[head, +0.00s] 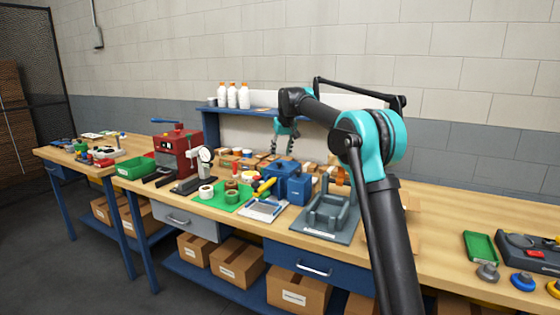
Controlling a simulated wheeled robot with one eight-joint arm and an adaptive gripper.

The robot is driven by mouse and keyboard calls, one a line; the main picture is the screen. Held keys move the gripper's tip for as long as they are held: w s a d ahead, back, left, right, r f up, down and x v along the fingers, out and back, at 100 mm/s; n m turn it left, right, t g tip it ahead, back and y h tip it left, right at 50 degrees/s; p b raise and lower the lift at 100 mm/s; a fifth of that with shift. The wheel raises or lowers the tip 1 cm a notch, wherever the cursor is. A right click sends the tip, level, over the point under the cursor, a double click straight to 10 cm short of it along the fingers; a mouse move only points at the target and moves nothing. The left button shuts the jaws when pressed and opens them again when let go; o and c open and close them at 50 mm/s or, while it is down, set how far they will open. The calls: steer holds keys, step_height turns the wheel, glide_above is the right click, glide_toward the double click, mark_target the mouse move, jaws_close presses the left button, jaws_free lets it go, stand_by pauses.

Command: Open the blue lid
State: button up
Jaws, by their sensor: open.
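Two blue box-like things stand close together on the wooden workbench. The left blue box (277,179) is the taller-looking one, and a smaller blue box (299,190) stands at its right. I cannot tell which of their parts is the blue lid, and I see no clear gap at their tops. My gripper (282,148) is open and empty, its fingers pointing down. In the picture it hangs above the blue boxes, apart from them. My arm reaches in from the right.
A grey fixture (328,214) stands right of the blue boxes. A green mat (225,199) with rolls and a red machine (176,148) are to the left. White bottles (232,96) stand on the blue shelf (232,109) behind. Small boxes crowd the bench's rear.

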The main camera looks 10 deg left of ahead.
mark_target(280, 163)
steer(key=shift+x, duration=2.35)
jaws_close()
